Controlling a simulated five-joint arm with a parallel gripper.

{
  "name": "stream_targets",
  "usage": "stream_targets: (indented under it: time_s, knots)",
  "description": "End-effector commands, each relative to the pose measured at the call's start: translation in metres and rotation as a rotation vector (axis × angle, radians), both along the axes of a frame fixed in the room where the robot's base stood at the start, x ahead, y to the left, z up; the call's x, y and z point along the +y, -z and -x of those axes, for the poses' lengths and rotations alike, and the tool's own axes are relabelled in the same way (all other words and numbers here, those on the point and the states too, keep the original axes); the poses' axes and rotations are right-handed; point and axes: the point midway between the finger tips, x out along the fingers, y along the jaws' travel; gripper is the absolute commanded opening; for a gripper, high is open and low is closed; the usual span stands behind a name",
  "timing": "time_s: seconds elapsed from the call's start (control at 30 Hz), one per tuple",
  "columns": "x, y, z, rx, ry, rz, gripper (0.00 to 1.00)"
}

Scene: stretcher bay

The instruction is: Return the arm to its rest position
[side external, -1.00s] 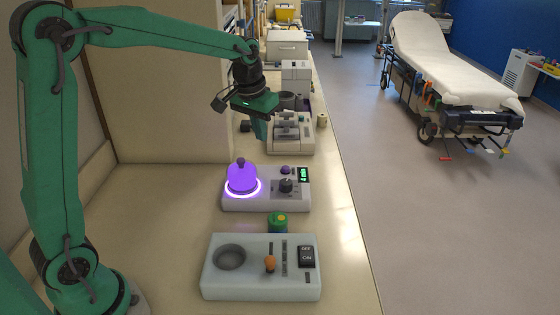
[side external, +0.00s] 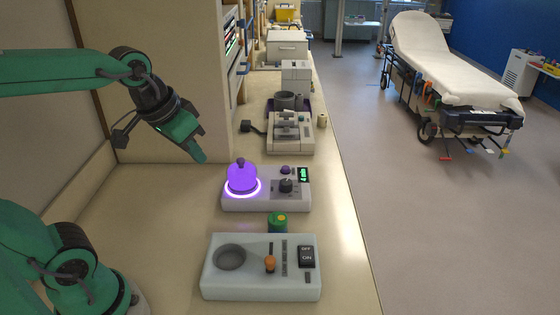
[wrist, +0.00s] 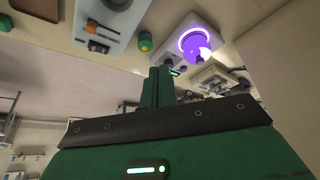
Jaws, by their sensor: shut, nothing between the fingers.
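My gripper (side external: 199,155) is green and hangs at the left, above the bench and up and left of the purple dome device. Its fingers are together with nothing between them. In the wrist view the closed green fingers (wrist: 158,86) point up the picture, with the devices beyond them. My arm reaches in from the left edge in the side view.
A device with a glowing purple dome (side external: 242,179) stands mid-bench. A green cylinder (side external: 278,222) sits between it and a pale box with a round well (side external: 230,257). More devices (side external: 290,133) stand behind. Bare bench (side external: 165,225) lies left of them.

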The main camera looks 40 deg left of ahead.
Motion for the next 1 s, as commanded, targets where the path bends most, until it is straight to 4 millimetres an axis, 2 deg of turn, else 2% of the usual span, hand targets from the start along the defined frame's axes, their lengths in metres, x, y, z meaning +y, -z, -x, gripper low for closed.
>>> stream_targets:
  time_s: [0.1,0.33,1.0]
  knots:
    - [-0.002,0.005,0.021,-0.029,0.013,-0.003,0.0]
    - [-0.005,0.016,0.043,-0.058,0.03,-0.007,0.0]
    - [-0.005,0.018,0.047,-0.062,0.033,-0.008,0.0]
